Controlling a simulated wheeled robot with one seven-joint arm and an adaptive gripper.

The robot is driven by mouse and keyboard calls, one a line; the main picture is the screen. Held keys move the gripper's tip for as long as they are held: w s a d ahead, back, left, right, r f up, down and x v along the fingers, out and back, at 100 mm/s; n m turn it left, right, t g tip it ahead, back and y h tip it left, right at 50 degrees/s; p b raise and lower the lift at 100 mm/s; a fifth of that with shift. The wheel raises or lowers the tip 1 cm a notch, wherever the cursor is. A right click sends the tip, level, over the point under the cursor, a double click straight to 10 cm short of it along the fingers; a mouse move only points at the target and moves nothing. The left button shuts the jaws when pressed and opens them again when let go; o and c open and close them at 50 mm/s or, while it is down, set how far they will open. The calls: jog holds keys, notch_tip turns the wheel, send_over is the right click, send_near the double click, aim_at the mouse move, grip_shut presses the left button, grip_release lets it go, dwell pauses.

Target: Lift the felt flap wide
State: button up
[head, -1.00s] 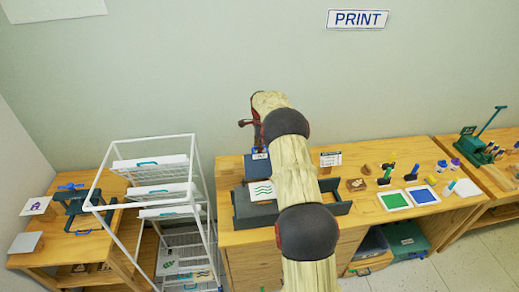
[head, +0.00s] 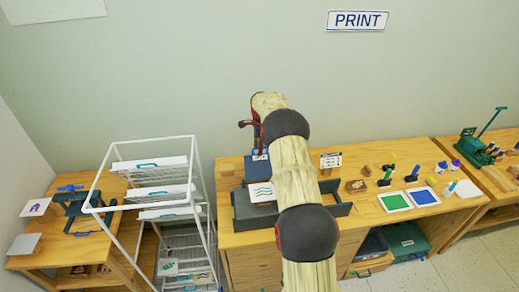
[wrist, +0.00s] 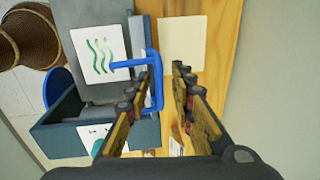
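A grey flap (wrist: 92,38), which may be the felt, shows at the upper left of the wrist view. A white print with green wavy lines (wrist: 100,53) lies against it; the print also shows in the head view (head: 261,192). A blue bar handle (wrist: 159,90) stands at the flap's right side. My gripper (wrist: 167,72) is open, with a gap between its fingers. Its left finger overlaps the handle in the picture; I cannot tell whether they touch. In the head view my arm hides part of the dark press bed (head: 250,212).
A dark blue-grey tray (wrist: 75,137) lies below the flap in the wrist view. A blank cream sheet (wrist: 183,45) lies on the wooden table to the right. A white wire rack (head: 103,186) stands left of the table. Ink pads and stampers (head: 394,201) stand to the right.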

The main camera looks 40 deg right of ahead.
aim_at(260, 159)
notch_tip(260, 159, up, 12)
jog(key=s, duration=0.1)
jog(key=shift+s+a, duration=0.2)
jog(key=shift+a, duration=0.25)
jog(key=shift+f, duration=0.1)
dwell(0.5)
